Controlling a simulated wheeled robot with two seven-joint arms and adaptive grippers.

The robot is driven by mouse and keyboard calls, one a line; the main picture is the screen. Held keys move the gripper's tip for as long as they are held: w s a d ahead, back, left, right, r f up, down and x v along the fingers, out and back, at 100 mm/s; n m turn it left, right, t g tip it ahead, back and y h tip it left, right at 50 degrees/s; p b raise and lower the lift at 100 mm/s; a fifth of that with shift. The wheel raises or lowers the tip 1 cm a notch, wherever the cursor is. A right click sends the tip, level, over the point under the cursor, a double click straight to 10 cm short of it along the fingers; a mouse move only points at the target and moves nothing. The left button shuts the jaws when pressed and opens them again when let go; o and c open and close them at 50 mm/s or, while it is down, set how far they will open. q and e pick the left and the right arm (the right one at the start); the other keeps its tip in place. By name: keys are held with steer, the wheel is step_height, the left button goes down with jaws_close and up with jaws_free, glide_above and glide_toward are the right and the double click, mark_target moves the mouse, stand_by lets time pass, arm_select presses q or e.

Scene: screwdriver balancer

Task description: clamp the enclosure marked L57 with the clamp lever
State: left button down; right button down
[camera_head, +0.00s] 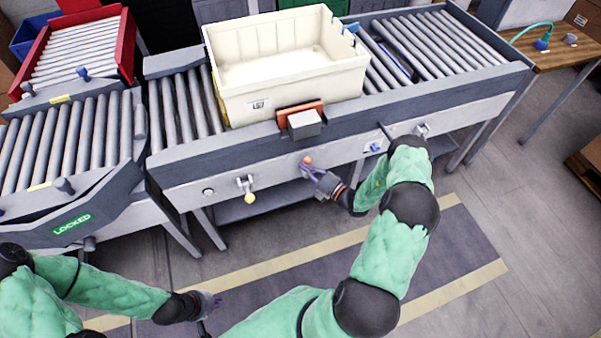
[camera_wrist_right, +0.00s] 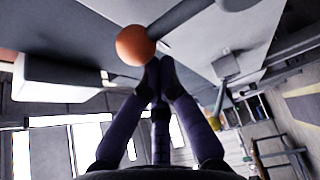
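A cream open bin (camera_head: 285,80), the likely enclosure, sits on the roller conveyor; the writing on its small front label (camera_head: 258,105) is too small to read. An orange plate and grey block (camera_head: 303,123) stand against its front. Below is a lever with an orange ball knob (camera_head: 308,160), also large in the right wrist view (camera_wrist_right: 135,45). My right gripper (camera_head: 307,170) is at this knob. Its fingertips (camera_wrist_right: 156,68) are together beside the knob; contact is unclear. My left gripper (camera_head: 212,303) is low at the front, away from the conveyor, its fingers unclear.
A yellow knob lever (camera_head: 248,192) and a blue knob (camera_head: 375,147) are on the conveyor front. A curved section marked LOCKED (camera_head: 72,224) adjoins at left. A red-sided roller rack (camera_head: 85,55) stands behind it. The floor ahead is clear.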

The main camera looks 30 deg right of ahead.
arm_select(q)
steer(key=shift+f+b, duration=0.45)
steer(key=shift+f, duration=0.1)
arm_select(e)
steer(key=shift+s+d+f+m+t, duration=0.1)
steer(key=shift+s+d+m+t, duration=0.2)
steer(key=shift+d, duration=0.45)
steer(key=shift+s+d+r+m+t, duration=0.1)
steer(key=shift+d+m, duration=0.35)
steer(key=shift+d, duration=0.35)
steer(key=shift+s+d+f+m+t, duration=0.1)
steer(key=shift+s+d+m+t, duration=0.2)
steer(key=shift+d, duration=0.45)
steer(key=shift+w+d, duration=0.1)
